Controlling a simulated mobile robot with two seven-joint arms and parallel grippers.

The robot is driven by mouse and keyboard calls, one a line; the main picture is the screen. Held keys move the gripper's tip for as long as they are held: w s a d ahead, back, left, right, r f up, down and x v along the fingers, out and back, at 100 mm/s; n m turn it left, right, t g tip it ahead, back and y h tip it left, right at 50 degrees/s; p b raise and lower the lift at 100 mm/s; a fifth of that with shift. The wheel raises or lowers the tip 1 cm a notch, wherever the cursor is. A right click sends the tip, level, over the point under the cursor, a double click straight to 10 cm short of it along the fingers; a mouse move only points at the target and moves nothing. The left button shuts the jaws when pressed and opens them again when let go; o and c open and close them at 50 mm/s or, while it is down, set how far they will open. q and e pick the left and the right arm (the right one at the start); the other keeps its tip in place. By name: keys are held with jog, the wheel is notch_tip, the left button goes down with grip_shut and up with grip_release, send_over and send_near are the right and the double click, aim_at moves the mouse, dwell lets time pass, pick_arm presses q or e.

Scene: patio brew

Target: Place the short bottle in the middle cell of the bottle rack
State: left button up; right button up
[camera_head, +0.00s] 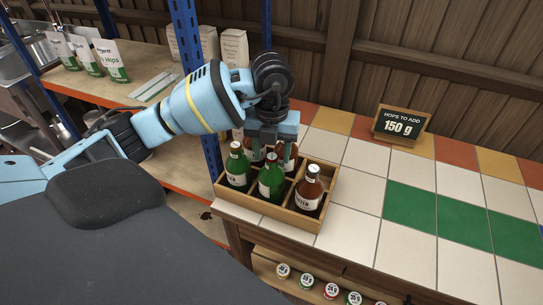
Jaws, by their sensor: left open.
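The wooden bottle rack (293,222) stands at the near left end of the tiled counter. Its near row holds a green bottle (237,170) at the left, another green bottle (271,180) in the middle and a brown bottle (308,190) at the right, all upright. Brown bottles (291,158) show partly behind them. I cannot tell for sure which is the short bottle. My left gripper (271,145) is open, pointing down over the back of the rack among the bottle tops. It hides part of the back row, and contact is unclear. My right gripper is out of view.
A black sign (401,124) reading 150 g stands at the back of the counter. White, green and orange tiles right of the rack are clear. A blue post (188,50) rises beside my left arm. Hop bags (108,60) stand on a wooden shelf; small round tins (331,291) sit below.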

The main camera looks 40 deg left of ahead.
pick_arm(q)
notch_tip(320, 180, up, 10)
jog(key=p, duration=0.1)
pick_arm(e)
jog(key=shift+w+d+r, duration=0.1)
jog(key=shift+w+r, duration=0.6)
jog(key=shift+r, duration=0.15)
